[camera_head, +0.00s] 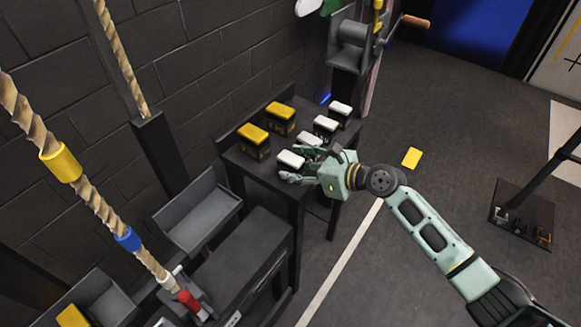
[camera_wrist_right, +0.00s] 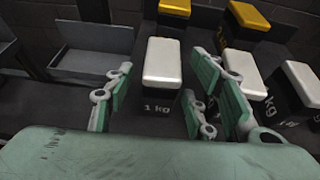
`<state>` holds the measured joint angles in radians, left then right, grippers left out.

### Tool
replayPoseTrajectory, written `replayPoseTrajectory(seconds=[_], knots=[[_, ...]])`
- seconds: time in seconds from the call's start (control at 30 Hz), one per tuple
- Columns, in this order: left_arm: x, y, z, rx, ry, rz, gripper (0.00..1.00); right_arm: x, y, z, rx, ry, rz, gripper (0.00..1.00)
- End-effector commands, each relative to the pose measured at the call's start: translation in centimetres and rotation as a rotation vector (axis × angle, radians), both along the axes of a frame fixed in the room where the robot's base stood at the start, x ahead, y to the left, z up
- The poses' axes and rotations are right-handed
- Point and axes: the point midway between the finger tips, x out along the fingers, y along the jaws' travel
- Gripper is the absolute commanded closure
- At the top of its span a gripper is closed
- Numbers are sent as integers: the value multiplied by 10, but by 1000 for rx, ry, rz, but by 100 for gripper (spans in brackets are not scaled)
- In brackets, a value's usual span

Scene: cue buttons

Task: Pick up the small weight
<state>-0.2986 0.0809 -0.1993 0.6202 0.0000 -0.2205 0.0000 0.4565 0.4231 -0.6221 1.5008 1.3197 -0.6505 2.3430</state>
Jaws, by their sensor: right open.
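Several small black weights with white tops stand on a dark table. The nearest one (camera_head: 290,159) is by my right gripper (camera_head: 311,164) in the head view. In the right wrist view, a white-topped weight (camera_wrist_right: 162,62) marked "1 kg" appears between the spread fingers of my right gripper (camera_wrist_right: 160,88). The fingers look apart from it, and nothing is held. Other white-topped weights (camera_head: 325,123) stand behind and to the right. Larger yellow-topped weights (camera_head: 254,134) stand along the back left. My left gripper is not in view.
The dark table (camera_head: 230,160) stands against a brick wall. Grey trays (camera_head: 200,212) and a hanging rope (camera_head: 95,200) with coloured bands are to the left. A crank winch (camera_head: 352,40) stands behind. Floor to the right is mostly clear, with a yellow card (camera_head: 411,158).

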Motion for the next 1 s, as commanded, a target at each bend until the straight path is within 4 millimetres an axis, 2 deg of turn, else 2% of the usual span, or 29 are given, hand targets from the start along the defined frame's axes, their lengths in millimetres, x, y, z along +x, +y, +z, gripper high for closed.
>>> replayPoseTrajectory(seconds=[0.13,0.7,1.0], knots=[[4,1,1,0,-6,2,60,0,-1,0,0,0,-1,50],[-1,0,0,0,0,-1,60,0,-1,0,-1,0,-1,100],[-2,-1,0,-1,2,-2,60,0,-1,0,-1,0,-1,100]])
